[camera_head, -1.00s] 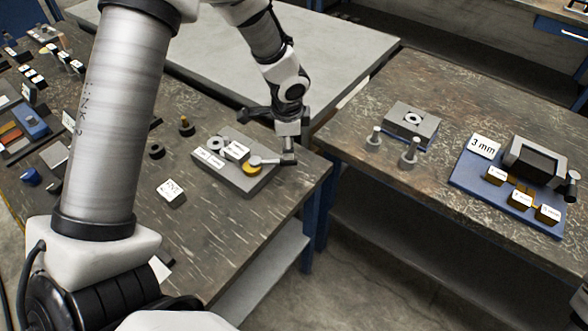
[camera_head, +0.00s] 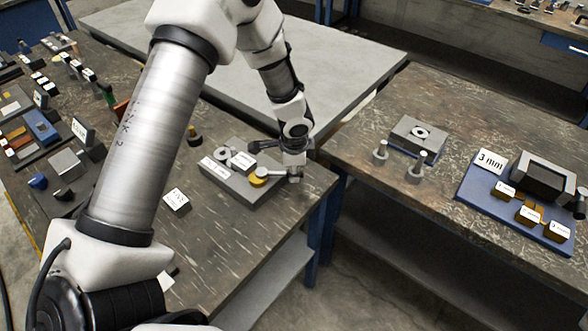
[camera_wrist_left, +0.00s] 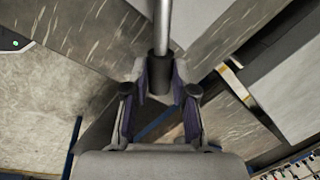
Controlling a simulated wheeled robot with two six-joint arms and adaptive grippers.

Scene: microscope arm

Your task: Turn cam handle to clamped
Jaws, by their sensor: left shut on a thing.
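The cam handle (camera_head: 277,176) is a thin grey rod that runs right from a yellow cam (camera_head: 258,181) on a grey fixture block (camera_head: 237,188). The block sits near the right corner of the left table. My left gripper (camera_head: 295,170) is at the outer end of the handle. In the left wrist view the grey rod (camera_wrist_left: 162,25) ends in a dark grip (camera_wrist_left: 160,74) between the fingers, and my left gripper (camera_wrist_left: 160,88) is shut on it. The finger contact is partly hidden in the head view. My right gripper is not in view.
A grey ring (camera_head: 223,154) and white labels sit on the block. A small labelled block (camera_head: 176,201) lies in front of it. A gap separates this table from the right table, which holds a blue plate (camera_head: 475,189) and two grey pegs. A pale table (camera_head: 330,50) stands behind.

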